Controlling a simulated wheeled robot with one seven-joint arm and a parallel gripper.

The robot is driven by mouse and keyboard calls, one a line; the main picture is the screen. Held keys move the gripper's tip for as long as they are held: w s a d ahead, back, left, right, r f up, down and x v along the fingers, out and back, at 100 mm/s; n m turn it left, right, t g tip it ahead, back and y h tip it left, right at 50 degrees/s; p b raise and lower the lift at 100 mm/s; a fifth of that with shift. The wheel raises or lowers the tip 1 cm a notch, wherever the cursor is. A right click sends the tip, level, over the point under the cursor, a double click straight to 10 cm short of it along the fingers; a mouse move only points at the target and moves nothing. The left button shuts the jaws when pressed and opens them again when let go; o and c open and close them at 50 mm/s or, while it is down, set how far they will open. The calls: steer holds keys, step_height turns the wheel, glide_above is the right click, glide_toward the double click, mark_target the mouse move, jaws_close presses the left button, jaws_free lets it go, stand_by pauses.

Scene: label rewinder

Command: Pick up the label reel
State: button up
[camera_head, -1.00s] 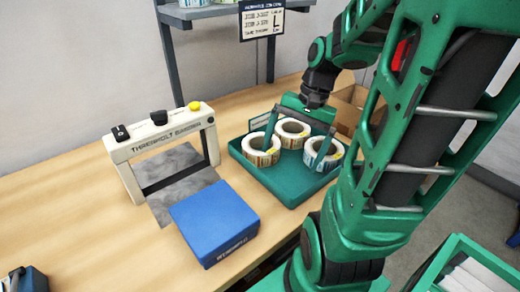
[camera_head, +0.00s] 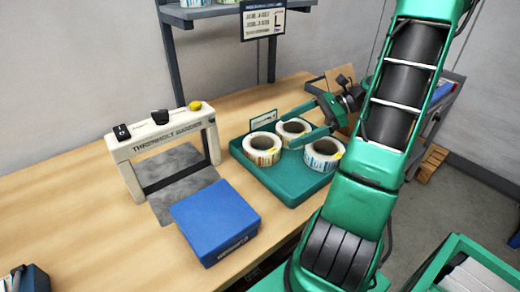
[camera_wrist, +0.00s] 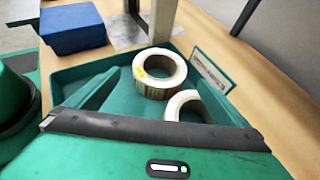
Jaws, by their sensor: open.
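Three label reels stand in a green tray (camera_head: 290,190) on the table, each a white ring with a yellow mark. In the head view they are the left reel (camera_head: 262,149), the back reel (camera_head: 292,129) and the right reel (camera_head: 323,154). My gripper (camera_head: 284,127) is open and empty, reaching in from the right with its fingers pointing left around the back reel area; contact cannot be told. In the wrist view, one reel (camera_wrist: 158,73) shows whole between the open fingers. A nearer reel (camera_wrist: 188,104) is partly hidden by my gripper. The third is hidden there.
A white label rewinder (camera_head: 165,145) stands left of the tray, with a blue box (camera_head: 214,220) in front of it. A small card (camera_head: 263,121) stands at the tray's back edge. A shelf (camera_head: 215,12) is above the table.

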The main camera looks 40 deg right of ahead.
mark_target(270, 137)
steer(key=shift+x, duration=4.25)
steer(key=shift+f, duration=0.1)
steer(key=c, duration=1)
steer(key=shift+w+d+r, duration=0.1)
steer(key=shift+r, duration=0.45)
steer(key=s+a+r, duration=0.8)
steer(key=r, duration=0.2)
steer(key=shift+s, duration=0.3)
